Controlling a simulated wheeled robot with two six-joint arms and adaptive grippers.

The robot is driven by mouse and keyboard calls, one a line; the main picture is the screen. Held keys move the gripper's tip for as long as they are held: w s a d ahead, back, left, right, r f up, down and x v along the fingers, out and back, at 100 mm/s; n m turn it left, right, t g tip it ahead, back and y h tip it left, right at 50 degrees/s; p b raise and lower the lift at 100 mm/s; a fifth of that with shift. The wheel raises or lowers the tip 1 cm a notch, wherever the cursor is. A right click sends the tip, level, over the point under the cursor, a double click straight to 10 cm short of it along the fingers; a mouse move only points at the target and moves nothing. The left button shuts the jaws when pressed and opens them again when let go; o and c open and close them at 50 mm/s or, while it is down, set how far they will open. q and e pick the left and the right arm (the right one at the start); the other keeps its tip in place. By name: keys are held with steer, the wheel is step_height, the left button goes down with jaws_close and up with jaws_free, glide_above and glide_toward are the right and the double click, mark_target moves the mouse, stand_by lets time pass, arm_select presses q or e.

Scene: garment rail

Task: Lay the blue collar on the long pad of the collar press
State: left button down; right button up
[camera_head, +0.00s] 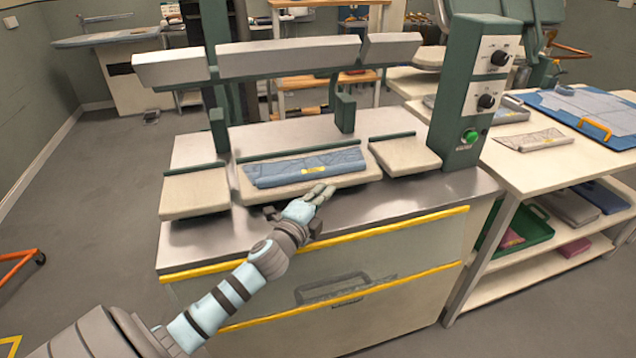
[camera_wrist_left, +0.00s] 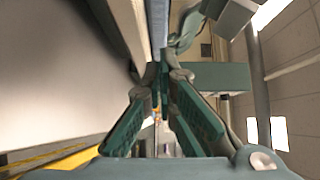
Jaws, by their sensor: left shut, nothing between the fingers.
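The blue collar (camera_head: 300,167), with a small yellow tag, lies along the long pad (camera_head: 368,175) of the collar press, the middle one of three pale pads. It lies lengthwise, slightly creased. My left gripper (camera_head: 322,193) is at the front edge of the long pad, just in front of the collar. Its fingers are shut and empty, and they meet at the tips in the left wrist view (camera_wrist_left: 160,72). The collar press's upper heads (camera_head: 288,57) are raised above the pads. My right gripper is not in view.
Shorter pads stand at the left (camera_head: 195,193) and right (camera_head: 405,154). A green control box (camera_head: 475,95) with dials stands at the press's right end. The table on the right (camera_head: 500,165) holds a pale collar-shaped piece (camera_head: 530,140) and a blue board (camera_head: 580,110).

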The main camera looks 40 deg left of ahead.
mark_target(320, 174)
arm_select(q)
steer(key=shift+w+a, duration=0.35)
steer(key=shift+a, duration=0.25)
steer(key=shift+w+a, duration=0.35)
steer(key=shift+a, duration=0.2)
steer(key=shift+w+a, duration=0.15)
steer(key=shift+a, duration=0.3)
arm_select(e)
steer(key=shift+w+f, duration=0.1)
arm_select(q)
steer(key=shift+w+a+r, duration=0.15)
steer(key=shift+w+a, duration=0.05)
steer(key=shift+a, duration=0.35)
steer(key=shift+w+a, duration=0.15)
steer(key=shift+w, duration=0.1)
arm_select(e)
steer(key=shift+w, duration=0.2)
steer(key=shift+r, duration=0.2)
